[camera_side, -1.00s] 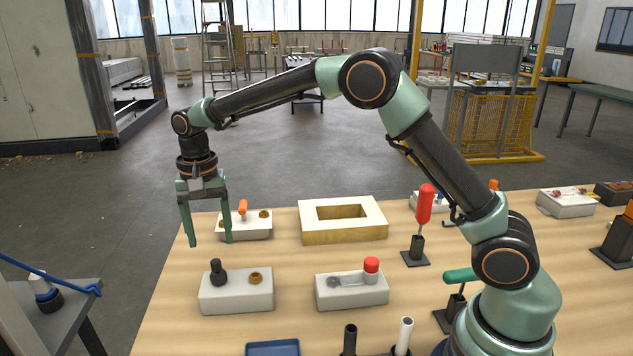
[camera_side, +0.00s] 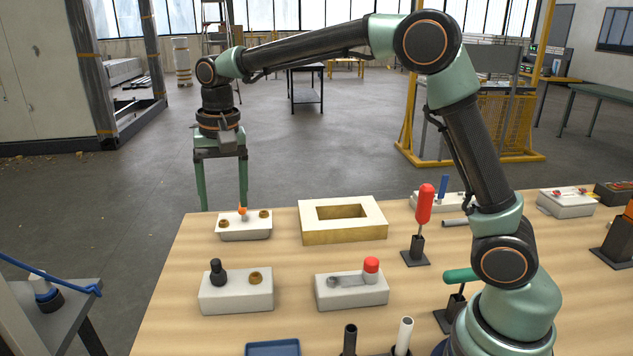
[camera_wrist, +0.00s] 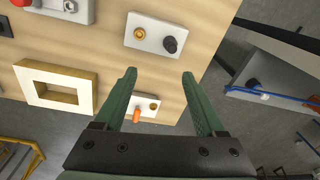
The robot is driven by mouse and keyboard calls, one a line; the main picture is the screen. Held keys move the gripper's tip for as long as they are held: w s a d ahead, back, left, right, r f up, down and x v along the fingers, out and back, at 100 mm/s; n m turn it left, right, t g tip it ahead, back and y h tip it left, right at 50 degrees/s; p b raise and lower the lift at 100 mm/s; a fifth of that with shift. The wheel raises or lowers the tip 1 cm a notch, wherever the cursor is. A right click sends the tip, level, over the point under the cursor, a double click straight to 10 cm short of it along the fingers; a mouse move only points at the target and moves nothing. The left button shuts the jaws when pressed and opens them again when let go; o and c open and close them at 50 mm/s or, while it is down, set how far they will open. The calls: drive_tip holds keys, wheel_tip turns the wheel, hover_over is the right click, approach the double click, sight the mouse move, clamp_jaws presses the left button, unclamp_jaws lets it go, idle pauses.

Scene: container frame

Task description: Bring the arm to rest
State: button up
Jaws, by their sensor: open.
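My gripper (camera_side: 222,207) points straight down at the far left corner of the wooden table (camera_side: 185,310). It also shows in the wrist view (camera_wrist: 160,75), with its two green fingers wide apart and nothing between the tips. A white block with an orange-topped piece and brass sockets (camera_side: 243,233) stands just below and in front of the fingers. In the wrist view this block (camera_wrist: 152,103) shows in the gap between the fingers. The fingers appear to be above the block, but whether one touches it cannot be told.
A wooden frame with a rectangular opening (camera_side: 343,238) stands to the right. White blocks with a black knob (camera_side: 250,291) and a red cap (camera_side: 351,292) are nearer. A red-handled tool (camera_side: 425,205) stands upright in a black holder.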

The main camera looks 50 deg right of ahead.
drive_tip(key=s+d+r+n+t, duration=0.1)
drive_tip(key=s+d+n+t, duration=0.1)
drive_tip(key=s, duration=0.7)
drive_tip(key=s+d+n+t, duration=0.2)
drive_tip(key=s+d+n, duration=0.2)
drive_tip(key=s+d, duration=0.3)
drive_tip(key=s, duration=0.2)
drive_tip(key=shift+s+r+n+t, duration=0.3)
drive_tip(key=shift+s+r+n, duration=0.05)
drive_tip(key=shift+r+n, duration=0.05)
